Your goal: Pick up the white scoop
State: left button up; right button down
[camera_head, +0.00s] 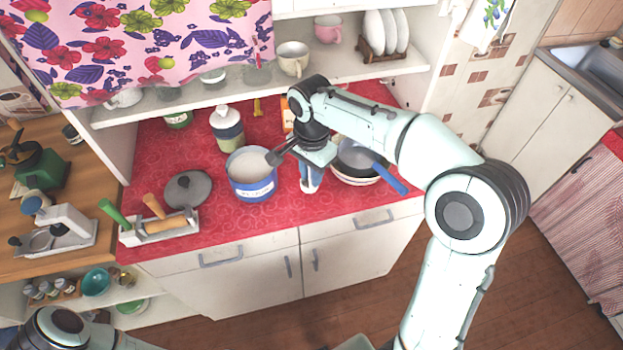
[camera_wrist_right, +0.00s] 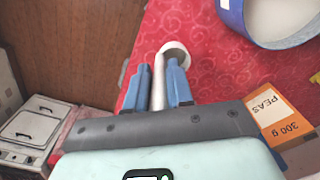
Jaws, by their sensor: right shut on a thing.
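The white scoop (camera_wrist_right: 174,50) is between the blue fingers of my right gripper (camera_wrist_right: 156,85) in the right wrist view. Its pale handle runs between the fingers, and its rounded end sticks out past the fingertips. In the head view my right gripper (camera_head: 309,176) points down over the red counter, with a small white part of the scoop (camera_head: 310,187) showing at its tips. The gripper is shut on the scoop. I cannot tell whether the scoop still touches the counter. My left gripper is out of view.
A blue-and-white pot (camera_head: 252,190) stands just left of the gripper. A pan with a blue handle (camera_head: 390,178) lies close on the right. An orange peas box (camera_wrist_right: 275,115) is nearby. A grey lid (camera_head: 188,190) lies farther left. A shelf (camera_head: 200,103) overhangs the back.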

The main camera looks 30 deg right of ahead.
jog(key=r+p, duration=0.1)
jog(key=r, duration=0.6)
jog(key=r+p, duration=0.1)
jog(key=r, duration=0.6)
jog(key=shift+w+r, duration=0.2)
jog(key=shift+r, duration=0.2)
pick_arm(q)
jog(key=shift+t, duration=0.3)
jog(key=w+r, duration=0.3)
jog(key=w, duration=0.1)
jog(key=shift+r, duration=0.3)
pick_arm(e)
jog(key=shift+s+r, duration=0.2)
jog(key=shift+r, duration=0.4)
jog(key=shift+f, duration=0.15)
